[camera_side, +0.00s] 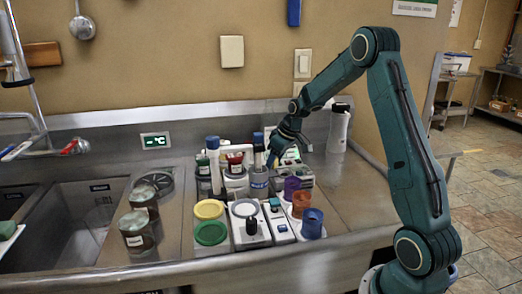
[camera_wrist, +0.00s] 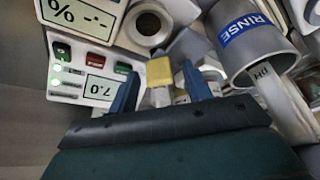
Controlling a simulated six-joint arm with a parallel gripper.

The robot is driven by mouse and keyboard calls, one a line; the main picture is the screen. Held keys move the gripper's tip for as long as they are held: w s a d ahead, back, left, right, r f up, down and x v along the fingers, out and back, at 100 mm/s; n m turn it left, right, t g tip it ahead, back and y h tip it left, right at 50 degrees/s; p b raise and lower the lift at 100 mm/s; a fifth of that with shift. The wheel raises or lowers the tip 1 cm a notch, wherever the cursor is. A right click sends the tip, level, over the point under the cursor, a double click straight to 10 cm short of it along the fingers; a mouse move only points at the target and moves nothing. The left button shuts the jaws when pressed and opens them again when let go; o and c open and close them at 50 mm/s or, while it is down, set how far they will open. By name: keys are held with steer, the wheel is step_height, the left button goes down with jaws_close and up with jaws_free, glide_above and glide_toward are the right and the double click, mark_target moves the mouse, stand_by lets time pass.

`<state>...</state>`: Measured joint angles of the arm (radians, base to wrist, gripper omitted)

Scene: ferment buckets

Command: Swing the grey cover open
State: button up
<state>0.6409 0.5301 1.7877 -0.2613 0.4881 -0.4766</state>
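A pale grey round lid (camera_side: 244,208) lies on a light box in the side view, beside a black knob (camera_side: 252,226); I cannot tell for sure that this is the grey cover. My gripper (camera_side: 271,159) is behind that lid, low over the crowded instruments near the wall. In the wrist view its two blue fingers (camera_wrist: 160,90) stand apart. A small yellow-topped piece (camera_wrist: 160,71) shows between them, with gaps on both sides. A grey cup labelled RINSE (camera_wrist: 250,40) is right of the fingers; in the side view a grey cup with a blue label (camera_side: 259,183) stands near the gripper.
Yellow (camera_side: 209,209) and green (camera_side: 211,234) lids lie at front left. Purple, orange and blue cups (camera_side: 312,223) stand at front right. Two jars (camera_side: 137,231) stand by the sink. Counter at right is fairly clear.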

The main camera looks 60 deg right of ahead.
steer(key=v, duration=1.3)
steer(key=shift+s+r, duration=0.2)
steer(key=shift+r, duration=0.1)
steer(key=s+a+r, duration=0.3)
steer(key=s+a, duration=0.1)
steer(key=a, duration=0.5)
steer(key=s+a+r, duration=0.3)
steer(key=s+a, duration=0.1)
steer(key=a, duration=0.4)
steer(key=s+a+f, duration=0.1)
steer(key=s+a, duration=0.3)
steer(key=s, duration=0.3)
steer(key=s+a+f+t, duration=0.1)
steer(key=s+a+f, duration=0.1)
steer(key=s+a, duration=0.3)
steer(key=shift+s, duration=1.15)
